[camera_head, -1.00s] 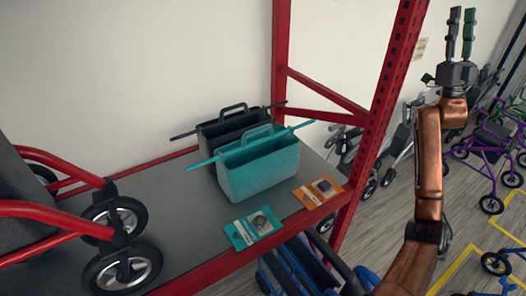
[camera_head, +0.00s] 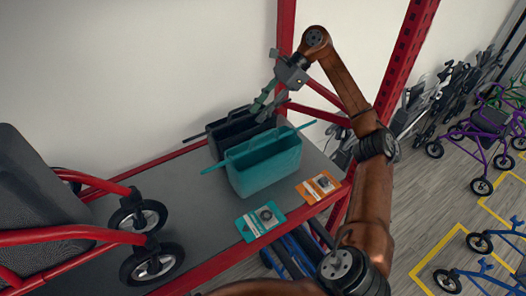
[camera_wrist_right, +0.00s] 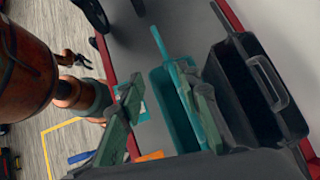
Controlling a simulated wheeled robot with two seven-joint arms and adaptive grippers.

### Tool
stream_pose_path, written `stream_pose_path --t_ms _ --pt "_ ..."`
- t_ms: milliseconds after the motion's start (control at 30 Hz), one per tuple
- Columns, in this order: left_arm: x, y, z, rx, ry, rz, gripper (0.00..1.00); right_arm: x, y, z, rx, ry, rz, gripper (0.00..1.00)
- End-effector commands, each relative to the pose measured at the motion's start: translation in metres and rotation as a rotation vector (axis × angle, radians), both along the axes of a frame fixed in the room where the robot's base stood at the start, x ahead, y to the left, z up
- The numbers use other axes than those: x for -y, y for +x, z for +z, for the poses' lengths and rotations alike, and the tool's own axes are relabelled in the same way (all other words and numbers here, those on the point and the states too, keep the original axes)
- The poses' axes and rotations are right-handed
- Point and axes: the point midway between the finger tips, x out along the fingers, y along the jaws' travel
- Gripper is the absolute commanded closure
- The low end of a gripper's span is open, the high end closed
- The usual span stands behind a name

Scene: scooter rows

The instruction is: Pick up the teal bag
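The teal bag (camera_head: 265,168) stands upright and open-topped on the dark shelf (camera_head: 190,215), with a teal bar along its top. It also shows in the wrist view (camera_wrist_right: 173,122). A black bag (camera_head: 224,134) stands close behind it and shows at the right in the wrist view (camera_wrist_right: 240,95). My right gripper (camera_head: 264,106) is above the back of the bags, pointing down. In the wrist view its fingers (camera_wrist_right: 165,105) are spread apart, empty, with the teal bag between and below them. Whether a finger touches it I cannot tell. My left gripper is not in view.
A teal card (camera_head: 260,221) and an orange card (camera_head: 319,187) lie at the shelf's front edge. A red-framed wheeled walker (camera_head: 90,235) stands at the left. A red upright (camera_head: 408,60) rises at the right. More walkers stand on the floor beyond.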

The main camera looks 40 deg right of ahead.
Motion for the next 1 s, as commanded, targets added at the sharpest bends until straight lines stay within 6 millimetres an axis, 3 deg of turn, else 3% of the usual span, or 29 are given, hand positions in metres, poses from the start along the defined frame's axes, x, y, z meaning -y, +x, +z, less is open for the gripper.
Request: stream_pose_path --t_ms 33,100,200,367,1000 --pt "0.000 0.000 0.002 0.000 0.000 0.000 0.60 0.008 0.011 -0.033 -0.019 -0.085 0.033 0.68" --pt "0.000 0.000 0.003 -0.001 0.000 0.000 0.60 0.021 0.019 -0.071 -0.040 -0.186 0.079 0.68" --pt "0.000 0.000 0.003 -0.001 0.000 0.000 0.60 0.034 0.022 -0.105 -0.067 -0.279 0.132 0.68" --pt "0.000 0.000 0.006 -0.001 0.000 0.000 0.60 0.040 0.023 -0.130 -0.085 -0.331 0.168 0.68" --pt "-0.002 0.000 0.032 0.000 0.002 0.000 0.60 0.016 0.025 -0.195 -0.080 -0.330 0.167 0.68"
